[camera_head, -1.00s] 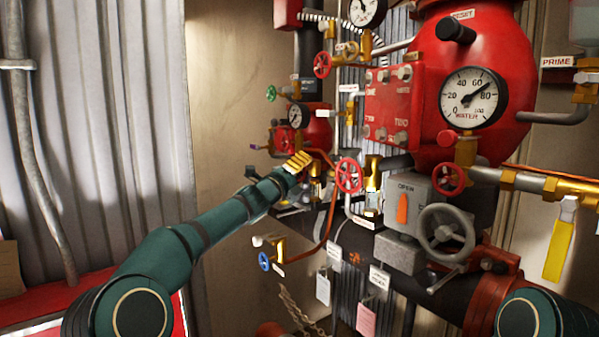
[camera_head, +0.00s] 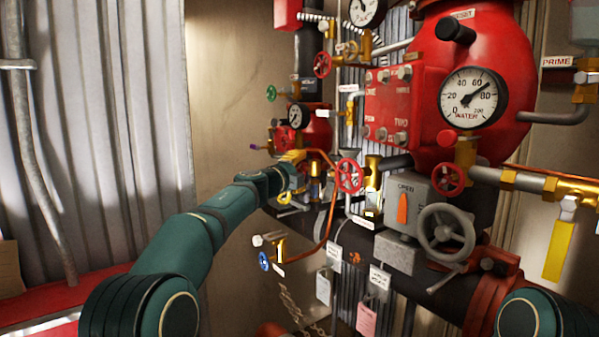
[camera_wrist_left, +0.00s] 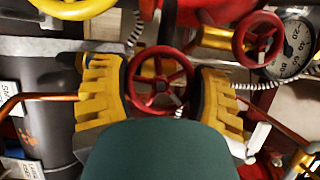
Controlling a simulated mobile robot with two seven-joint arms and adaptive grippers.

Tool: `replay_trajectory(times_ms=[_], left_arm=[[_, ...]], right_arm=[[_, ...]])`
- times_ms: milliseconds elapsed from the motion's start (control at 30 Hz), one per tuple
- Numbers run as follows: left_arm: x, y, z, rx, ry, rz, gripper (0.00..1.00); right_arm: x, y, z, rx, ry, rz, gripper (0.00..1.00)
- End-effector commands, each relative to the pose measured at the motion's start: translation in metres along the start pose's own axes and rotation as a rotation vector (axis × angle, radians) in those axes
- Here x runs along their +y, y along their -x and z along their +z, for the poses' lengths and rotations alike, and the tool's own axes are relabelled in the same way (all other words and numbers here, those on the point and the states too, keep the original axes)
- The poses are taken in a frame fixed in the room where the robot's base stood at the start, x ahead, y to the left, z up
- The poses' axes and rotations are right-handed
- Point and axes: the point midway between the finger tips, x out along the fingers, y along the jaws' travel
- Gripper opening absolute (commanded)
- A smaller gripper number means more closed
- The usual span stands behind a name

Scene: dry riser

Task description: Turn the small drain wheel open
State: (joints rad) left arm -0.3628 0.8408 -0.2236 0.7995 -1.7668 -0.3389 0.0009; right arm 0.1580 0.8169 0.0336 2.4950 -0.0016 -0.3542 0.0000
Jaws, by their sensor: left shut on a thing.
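A small red handwheel (camera_wrist_left: 160,82) with several spokes sits between the two yellow-padded fingers of my left gripper (camera_wrist_left: 163,88) in the left wrist view. The pads press on its rim from opposite sides, so the gripper is shut on it. In the head view my left gripper (camera_head: 300,173) reaches in among the small valves, left of another red handwheel (camera_head: 349,176). There the gripper largely hides what it holds. How far the held wheel is turned cannot be told. My right gripper is out of view.
A copper pipe (camera_head: 330,215) runs down close by. A blue handwheel (camera_head: 264,261) hangs lower left. A grey handwheel (camera_head: 446,232), a large red valve body (camera_head: 425,75) and a dark pipe (camera_head: 352,245) crowd the right. Free room lies left, before the wall.

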Motion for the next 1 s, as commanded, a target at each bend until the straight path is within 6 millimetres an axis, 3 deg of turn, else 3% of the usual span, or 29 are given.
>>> replay_trajectory(times_ms=[700, 733, 800, 1000], left_arm=[[0.0033, -0.0006, -0.0002, 0.002, 0.053, 0.025, 0.28], [0.0033, -0.0006, -0.0002, 0.002, 0.053, 0.025, 0.73], [0.0029, -0.0006, -0.0002, 0.002, 0.053, 0.024, 0.97], [0.0015, -0.0003, -0.0001, 0.002, 0.052, 0.022, 0.97]], right_arm=[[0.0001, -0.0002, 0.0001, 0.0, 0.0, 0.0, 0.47], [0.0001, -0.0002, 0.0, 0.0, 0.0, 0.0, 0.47], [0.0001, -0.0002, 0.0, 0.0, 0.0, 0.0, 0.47], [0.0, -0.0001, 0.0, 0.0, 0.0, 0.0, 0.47]])
